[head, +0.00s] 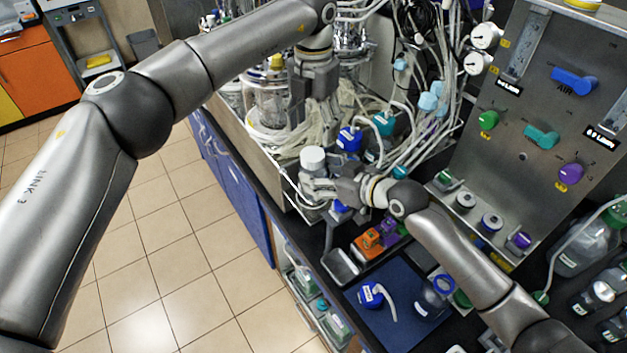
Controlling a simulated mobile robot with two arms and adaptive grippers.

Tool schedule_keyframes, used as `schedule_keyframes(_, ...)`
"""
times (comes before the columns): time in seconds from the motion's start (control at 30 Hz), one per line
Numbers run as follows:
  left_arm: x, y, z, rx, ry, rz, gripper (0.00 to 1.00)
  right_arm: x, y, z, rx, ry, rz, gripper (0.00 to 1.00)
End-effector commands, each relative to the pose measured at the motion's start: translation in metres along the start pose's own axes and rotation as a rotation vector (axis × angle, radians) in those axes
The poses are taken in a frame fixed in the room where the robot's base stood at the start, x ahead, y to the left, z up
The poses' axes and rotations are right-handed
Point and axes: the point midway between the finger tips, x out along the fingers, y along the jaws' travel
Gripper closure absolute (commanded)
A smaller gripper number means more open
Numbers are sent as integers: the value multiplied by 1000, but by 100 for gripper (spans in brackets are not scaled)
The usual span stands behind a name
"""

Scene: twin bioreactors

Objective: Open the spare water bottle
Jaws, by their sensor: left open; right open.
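A white-capped bottle (313,160) stands at the bench's front edge; it may be the spare water bottle, but no label is readable. My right gripper (308,187) comes in from the right at the bottle, just below its cap, with its fingers open around or beside the body; contact cannot be told. The gripper hides much of the bottle. My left gripper (318,118) points down above and behind the white cap, open and apart from it, in front of the glass vessels.
Bottles with blue (349,139) and teal (384,124) caps and many tubes crowd behind the grippers. A control panel (540,110) stands right. An orange block (370,240), a grey tray (340,267) and a blue mat (400,325) lie in front. The tiled floor at left is clear.

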Motion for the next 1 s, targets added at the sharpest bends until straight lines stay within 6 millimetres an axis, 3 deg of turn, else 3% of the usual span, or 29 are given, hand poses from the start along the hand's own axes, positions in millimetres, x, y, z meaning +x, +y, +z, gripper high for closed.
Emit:
schedule_keyframes(0.37, 0, 0, 0, 0, 0, 0, 36, 6, 0, 0, -1, 0, 0, 33)
schedule_keyframes(0.9, 0, 0, 0, 24, 0, 0, 36, 6, 0, 0, -1, 0, 0, 100)
schedule_keyframes(1.0, 0, 0, 0, 98, 0, 0, 36, 6, 0, 0, -1, 0, 0, 100)
